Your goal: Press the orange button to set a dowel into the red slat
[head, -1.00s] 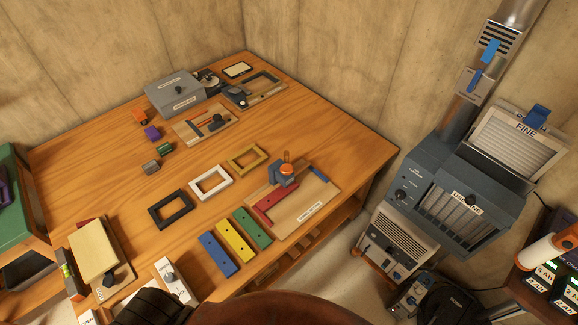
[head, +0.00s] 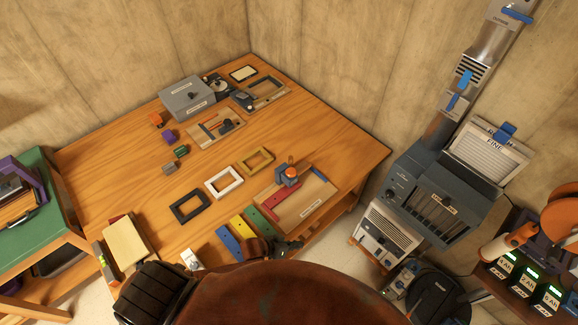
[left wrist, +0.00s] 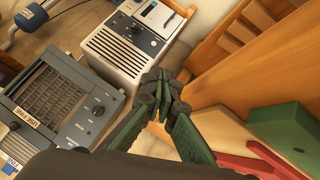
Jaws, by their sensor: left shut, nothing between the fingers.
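The orange button (head: 291,172) tops a blue-grey press (head: 286,180) on a light wooden board (head: 310,206) near the table's right edge. The red slat (head: 283,199) lies on that board, left of and below the press. My left gripper (head: 293,246) is shut and empty at the table's front edge, below the board and apart from the button. In the left wrist view its closed dark fingers (left wrist: 161,92) are beside the table edge, with a red piece (left wrist: 225,162) and a green slat (left wrist: 295,133) at lower right. The button is not in that view. My right gripper is not in view.
Blue (head: 229,243), yellow (head: 242,227) and green (head: 260,221) slats lie left of the board. Black (head: 175,214), white (head: 211,187) and tan (head: 247,166) frames lie behind them. A grey machine (head: 440,205) stands right of the table. The table's far right is clear.

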